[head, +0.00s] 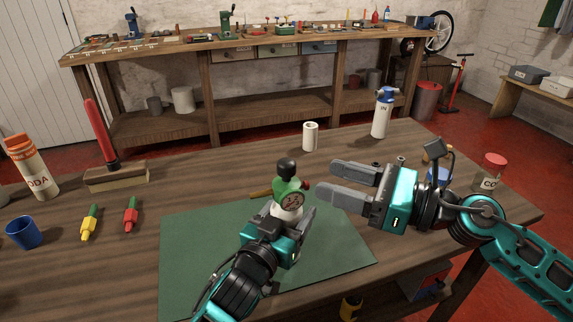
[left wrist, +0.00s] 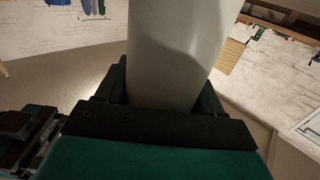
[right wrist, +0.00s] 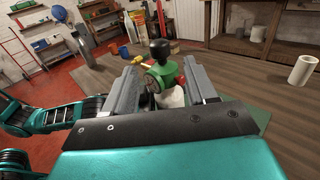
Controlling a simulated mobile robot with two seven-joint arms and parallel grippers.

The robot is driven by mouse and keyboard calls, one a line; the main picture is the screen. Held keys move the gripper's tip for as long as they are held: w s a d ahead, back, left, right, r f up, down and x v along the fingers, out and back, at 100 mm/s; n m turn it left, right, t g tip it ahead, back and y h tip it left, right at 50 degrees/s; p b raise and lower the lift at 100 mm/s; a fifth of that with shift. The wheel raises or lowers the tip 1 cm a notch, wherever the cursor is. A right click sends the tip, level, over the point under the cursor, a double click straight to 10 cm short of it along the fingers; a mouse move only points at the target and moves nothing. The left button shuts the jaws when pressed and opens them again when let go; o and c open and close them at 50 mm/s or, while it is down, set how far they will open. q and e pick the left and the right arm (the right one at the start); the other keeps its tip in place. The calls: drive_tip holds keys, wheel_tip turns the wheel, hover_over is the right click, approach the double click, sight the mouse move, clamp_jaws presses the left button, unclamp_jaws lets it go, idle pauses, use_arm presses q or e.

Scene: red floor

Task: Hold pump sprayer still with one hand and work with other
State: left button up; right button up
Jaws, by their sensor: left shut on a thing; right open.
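The pump sprayer (head: 289,196) stands on the green mat (head: 190,255) in the head view. It has a white body, a green head with a round gauge and a black knob on top. My left gripper (head: 290,222) is shut on its white body, which fills the middle of the left wrist view (left wrist: 175,55). My right gripper (head: 333,184) is open and empty, just right of the sprayer's head, fingers pointing left. In the right wrist view the green head and black knob (right wrist: 160,50) show between and beyond the open fingers. The sprayer's lower body is hidden by my left gripper.
A white cylinder (head: 310,136) and a white bottle with a blue top (head: 381,115) stand behind. A red-lidded jar (head: 490,171) is at right.

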sight(295, 168)
drive_tip(key=x, duration=0.9)
drive_tip(key=shift+w+a, duration=0.1)
drive_tip(key=shift+a, duration=0.05)
clamp_jaws()
